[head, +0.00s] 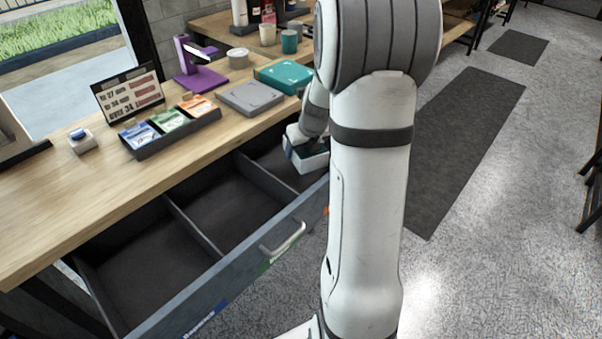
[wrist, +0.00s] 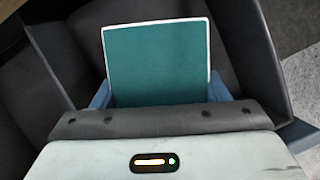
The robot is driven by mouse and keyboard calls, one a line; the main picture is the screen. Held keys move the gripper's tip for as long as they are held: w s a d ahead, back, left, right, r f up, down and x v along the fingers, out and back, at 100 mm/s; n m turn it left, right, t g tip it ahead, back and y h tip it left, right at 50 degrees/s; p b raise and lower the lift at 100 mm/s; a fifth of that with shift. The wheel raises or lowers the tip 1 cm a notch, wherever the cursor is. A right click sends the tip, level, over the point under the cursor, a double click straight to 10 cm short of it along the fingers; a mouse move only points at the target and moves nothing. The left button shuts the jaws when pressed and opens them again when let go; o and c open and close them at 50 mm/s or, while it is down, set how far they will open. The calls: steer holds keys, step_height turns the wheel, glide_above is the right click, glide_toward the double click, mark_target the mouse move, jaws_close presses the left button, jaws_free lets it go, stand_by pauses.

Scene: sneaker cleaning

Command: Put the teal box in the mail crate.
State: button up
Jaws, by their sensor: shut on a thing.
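A teal-topped box with white sides (wrist: 157,60) is between the bluish fingers of my gripper (wrist: 160,95) in the wrist view. In the head view the box (head: 314,161) shows its white side at or within the right-hand compartment of the open drawer, and my gripper (head: 303,146) is shut on it from above. I cannot tell whether it touches the drawer floor. A second teal box-like thing (head: 284,75) lies on the counter behind. I cannot make out a mail crate in either view.
The open drawer (head: 205,213) has dividers and empty compartments to the left. On the counter are a grey flat box (head: 251,97), a card tray (head: 170,131), a sign (head: 129,95), a purple stand (head: 195,65) and cups (head: 289,42). My arm hides part of the drawer's right end.

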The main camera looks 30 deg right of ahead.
mark_target(305, 177)
step_height(305, 177, down, 8)
steer(key=b, duration=0.3)
steer(key=shift+s, duration=0.1)
steer(key=shift+r, duration=0.15)
steer(key=o, duration=0.7)
steer(key=shift+c, duration=0.2)
steer(key=o, duration=0.5)
steer(key=shift+c, duration=0.2)
